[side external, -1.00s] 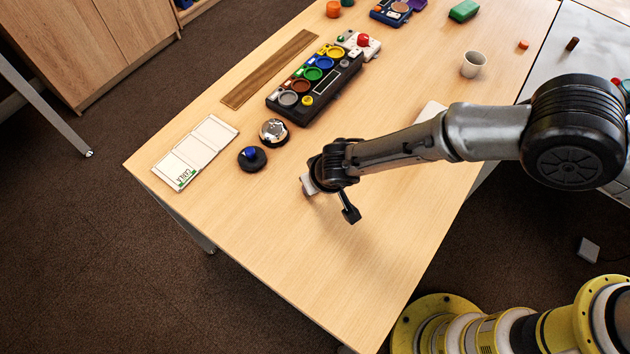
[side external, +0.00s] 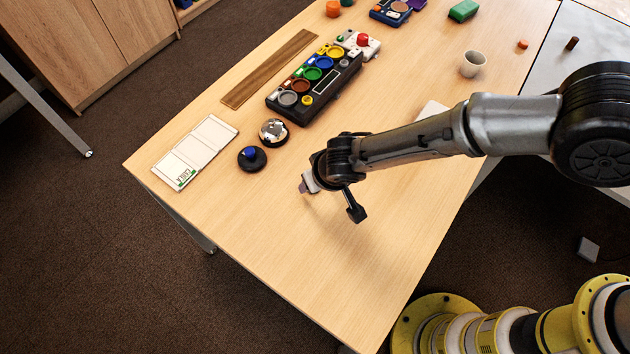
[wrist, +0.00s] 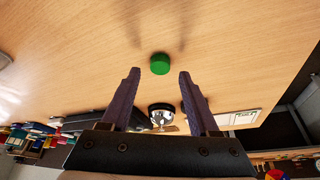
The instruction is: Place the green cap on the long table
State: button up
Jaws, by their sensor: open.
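The green cap (wrist: 160,63) is a small round green disc. In the wrist view it appears on the wooden top of the long table (side external: 290,245), just beyond and between my fingertips. My gripper (wrist: 160,73) is open, with one purple-grey finger on each side of the view and nothing between them. In the side external view my gripper (side external: 303,187) hangs low over the near half of the table. I cannot make out the cap there; the gripper and wrist probably hide it.
A black knob base with a blue top (side external: 251,158), a silver dome (side external: 273,132) and a white card tray (side external: 196,151) lie left of my gripper. A black button box (side external: 315,83) and a white cup (side external: 473,64) stand farther back. The table's front part is clear.

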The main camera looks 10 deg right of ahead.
jog(key=v, duration=0.9)
jog(key=w+d+r+m, duration=0.1)
jog(key=w+d+r, duration=0.3)
jog(key=d+r, duration=0.75)
jog(key=s+d+r+m+h, duration=0.15)
jog(key=d+r, duration=0.25)
jog(key=d, duration=0.4)
jog(key=s+d+r+y, duration=0.15)
jog(key=d+r, duration=0.25)
jog(key=d, duration=0.5)
jog(key=s+d+r, duration=0.1)
jog(key=s+d, duration=0.6)
jog(key=s, duration=0.2)
jog(key=s+d+r+m+t+h, duration=0.1)
jog(key=s+d, duration=0.6)
jog(key=s, duration=0.3)
